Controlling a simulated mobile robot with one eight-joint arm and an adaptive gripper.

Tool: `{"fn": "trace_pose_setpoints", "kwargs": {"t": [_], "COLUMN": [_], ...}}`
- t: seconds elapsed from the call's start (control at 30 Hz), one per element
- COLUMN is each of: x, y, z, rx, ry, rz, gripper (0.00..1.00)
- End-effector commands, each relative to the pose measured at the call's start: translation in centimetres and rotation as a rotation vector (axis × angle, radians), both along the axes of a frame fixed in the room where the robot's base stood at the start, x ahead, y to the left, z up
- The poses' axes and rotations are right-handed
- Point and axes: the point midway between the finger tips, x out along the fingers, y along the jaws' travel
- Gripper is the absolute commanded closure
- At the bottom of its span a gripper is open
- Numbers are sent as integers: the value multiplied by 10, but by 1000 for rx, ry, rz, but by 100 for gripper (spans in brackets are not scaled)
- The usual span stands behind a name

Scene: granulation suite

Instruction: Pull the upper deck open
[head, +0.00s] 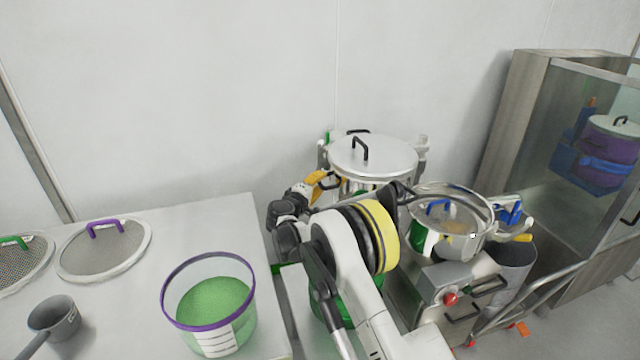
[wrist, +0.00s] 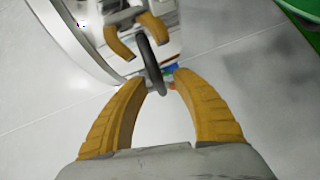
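The upper deck appears to belong to the round steel unit with a flat lid (head: 385,158) and black top handle, behind my arm in the head view. I cannot make out its edges. In the wrist view a dark curved handle (wrist: 151,66) stands out from a shiny steel face. Its near end lies between the tips of my gripper (wrist: 160,79). The two yellow fingers are apart, with a gap around the handle; I cannot tell whether either touches it. In the head view my gripper (head: 322,184) is at the unit's left side, partly hidden by my arm.
A white table (head: 205,225) at left holds a purple-rimmed tub of green granules (head: 215,297), mesh lids (head: 104,250) and a grey scoop (head: 55,320). A steel pot (head: 468,242) stands right of my arm. A glass-fronted cabinet (head: 520,110) stands far right.

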Motion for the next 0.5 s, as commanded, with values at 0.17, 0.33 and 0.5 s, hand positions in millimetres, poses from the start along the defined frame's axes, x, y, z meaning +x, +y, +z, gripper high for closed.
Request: {"fn": "trace_pose_setpoints", "kwargs": {"t": [0.17, 0.33, 0.5], "x": [-22, -57, -85], "y": [13, 32, 47], "z": [4, 11, 15], "rx": [-1, 0, 0], "ry": [0, -1, 0], "rz": [2, 3, 2], "gripper": [66, 66, 66]}}
